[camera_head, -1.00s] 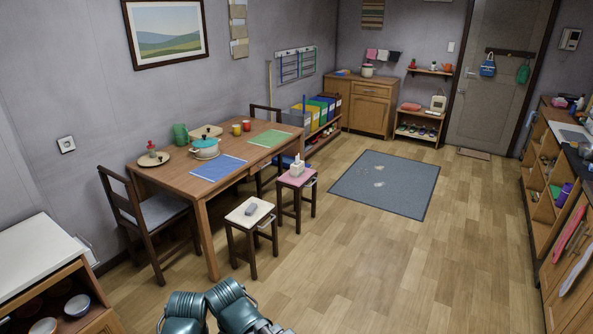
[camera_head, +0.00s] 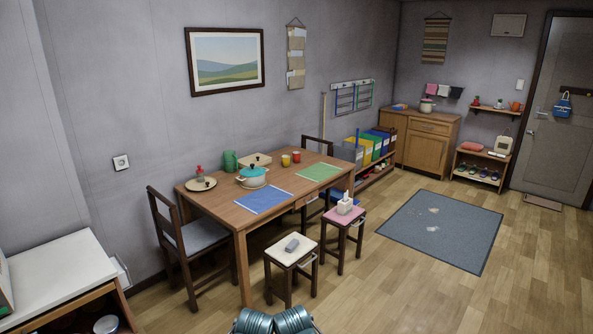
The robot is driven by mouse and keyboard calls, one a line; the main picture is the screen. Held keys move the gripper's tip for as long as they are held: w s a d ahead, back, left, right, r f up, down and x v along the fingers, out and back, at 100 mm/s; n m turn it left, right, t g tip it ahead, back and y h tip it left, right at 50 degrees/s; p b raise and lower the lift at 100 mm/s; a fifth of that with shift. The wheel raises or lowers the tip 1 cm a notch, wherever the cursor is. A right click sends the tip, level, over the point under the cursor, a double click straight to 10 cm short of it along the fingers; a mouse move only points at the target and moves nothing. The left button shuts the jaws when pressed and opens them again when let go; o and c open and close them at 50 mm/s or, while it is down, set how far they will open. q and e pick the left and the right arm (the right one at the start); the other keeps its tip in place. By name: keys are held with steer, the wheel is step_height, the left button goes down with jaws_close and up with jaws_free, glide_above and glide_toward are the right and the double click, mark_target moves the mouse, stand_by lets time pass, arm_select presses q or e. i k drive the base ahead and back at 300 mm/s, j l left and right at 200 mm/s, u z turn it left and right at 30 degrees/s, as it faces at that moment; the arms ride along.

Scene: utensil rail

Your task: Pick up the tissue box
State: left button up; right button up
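The tissue box (camera_head: 344,208) is small and pale, with a white tissue sticking up from its top. It stands upright on a stool with a pink seat (camera_head: 357,217), at the near right side of the dining table. Nothing touches it from my side. Only teal-grey parts of my own arms show at the bottom edge of the head view. Neither gripper's fingers are in view.
A cream-topped stool (camera_head: 277,252) with a grey object (camera_head: 292,245) on it stands in front of the pink stool. The wooden table (camera_head: 222,205) holds a teal pot (camera_head: 252,176) and placemats. A white counter (camera_head: 60,268) is at left.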

mark_target(343, 208)
steer(key=i+l+z, duration=0.45)
steer(key=i+z, duration=0.2)
steer(key=i, duration=0.25)
steer(key=i+l+z, duration=0.1)
steer(key=i+z, duration=0.25)
steer(key=i+u, duration=0.1)
steer(key=i, duration=0.45)
steer(key=i+l+u, duration=0.15)
steer(key=i, duration=0.35)
steer(key=i+l+u, duration=0.1)
steer(key=i, duration=0.45)
steer(key=i+l+u, duration=0.3)
steer(key=i+u, duration=0.15)
steer(key=i+l+u, duration=0.4)
steer(key=i+l, duration=0.1)
